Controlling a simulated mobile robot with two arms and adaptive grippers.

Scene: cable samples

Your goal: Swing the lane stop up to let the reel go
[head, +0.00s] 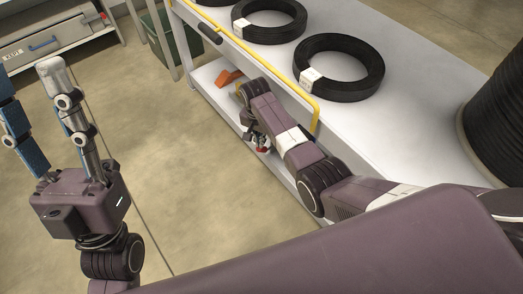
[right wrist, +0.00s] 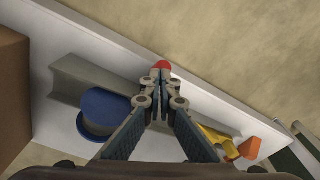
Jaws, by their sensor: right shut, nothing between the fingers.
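In the right wrist view a blue reel (right wrist: 100,112) lies against a grey lane channel (right wrist: 85,82) on a white shelf. A small red piece (right wrist: 162,65), perhaps the end of the lane stop, shows just beyond my right fingertips. The rest of it is hidden behind the fingers. My right gripper (right wrist: 158,80) is shut and empty, its tips at or very near the red piece; contact cannot be told. My left gripper (head: 28,74) is raised and open, away from the shelf.
Black cable coils (head: 339,68) lie on the white table (head: 420,85), with a yellow rail (head: 262,62) along its edge. An orange block (head: 229,77) sits on the lower shelf; a yellow part (right wrist: 218,141) is beside it. A green bin (head: 172,45) stands behind. Floor at left is clear.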

